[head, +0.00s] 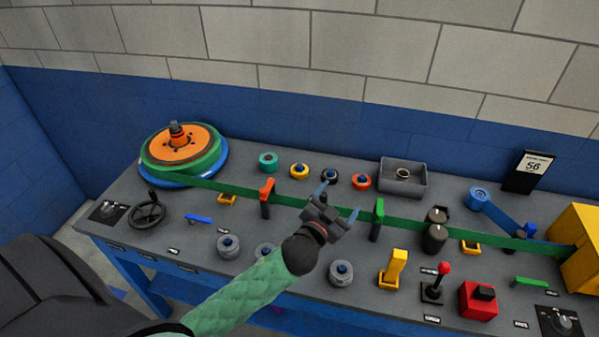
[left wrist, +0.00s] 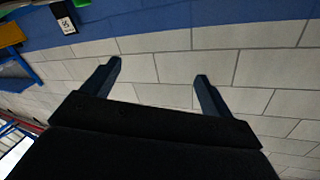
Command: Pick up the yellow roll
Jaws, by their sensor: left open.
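The yellow roll (head: 299,171) sits at the back of the grey bench in the head view, in a row with a teal roll (head: 268,162), a black roll (head: 330,176) and an orange roll (head: 361,181). It has a dark centre. My left gripper (head: 338,200) is open over the bench, in front of and to the right of the yellow roll, apart from it. In the left wrist view its two fingers (left wrist: 158,72) are spread with nothing between them, facing the wall. My right gripper is not in view.
A green band (head: 460,238) runs along the bench between the large disc stack (head: 180,152) and a yellow box (head: 582,240). An orange upright (head: 266,198) and a green upright (head: 377,219) stand along it. A grey tray (head: 404,192) stands right of the rolls.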

